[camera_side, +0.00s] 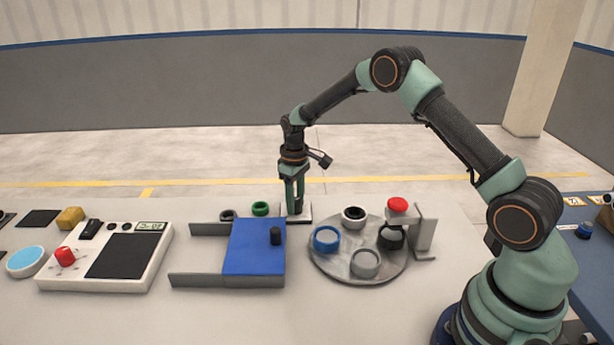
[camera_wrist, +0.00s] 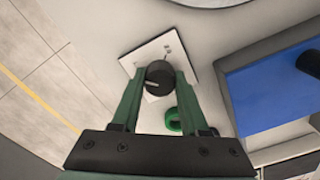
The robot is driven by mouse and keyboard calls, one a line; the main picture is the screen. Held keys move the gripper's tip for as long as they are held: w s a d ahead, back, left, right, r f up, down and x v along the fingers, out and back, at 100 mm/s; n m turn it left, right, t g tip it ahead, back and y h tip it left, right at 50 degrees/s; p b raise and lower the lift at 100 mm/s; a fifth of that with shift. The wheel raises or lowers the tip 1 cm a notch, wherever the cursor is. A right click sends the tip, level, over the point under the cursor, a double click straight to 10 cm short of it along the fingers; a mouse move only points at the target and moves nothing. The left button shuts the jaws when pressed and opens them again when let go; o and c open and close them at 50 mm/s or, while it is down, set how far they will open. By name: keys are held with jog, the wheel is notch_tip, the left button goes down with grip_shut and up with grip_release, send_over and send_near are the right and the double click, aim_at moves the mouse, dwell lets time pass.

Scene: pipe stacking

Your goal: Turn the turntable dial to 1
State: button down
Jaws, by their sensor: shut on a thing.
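The dial is a round black knob (camera_wrist: 160,73) with a pale pointer line, on a white plate (camera_wrist: 184,62) with small marks too small to read. In the wrist view the pointer line lies toward the left side of the knob. My gripper (camera_wrist: 158,82) is shut on the knob, one green finger on each side. In the side view my gripper (camera_side: 294,211) reaches down onto the plate (camera_side: 305,212), and the fingers hide the knob. The grey turntable (camera_side: 327,262) is just right of the plate and carries several rings.
The turntable's rings include a blue ring (camera_side: 326,240) and a grey ring (camera_side: 365,264). A red button (camera_side: 398,204) tops a stand at its right. A green ring (camera_side: 260,208) and a blue sliding block (camera_side: 255,258) are left of my gripper. A control box (camera_side: 155,250) stands farther left.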

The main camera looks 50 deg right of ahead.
jog(key=shift+c, duration=2.1)
grip_release()
jog(key=shift+r, duration=0.15)
notch_tip(320, 180, up, 12)
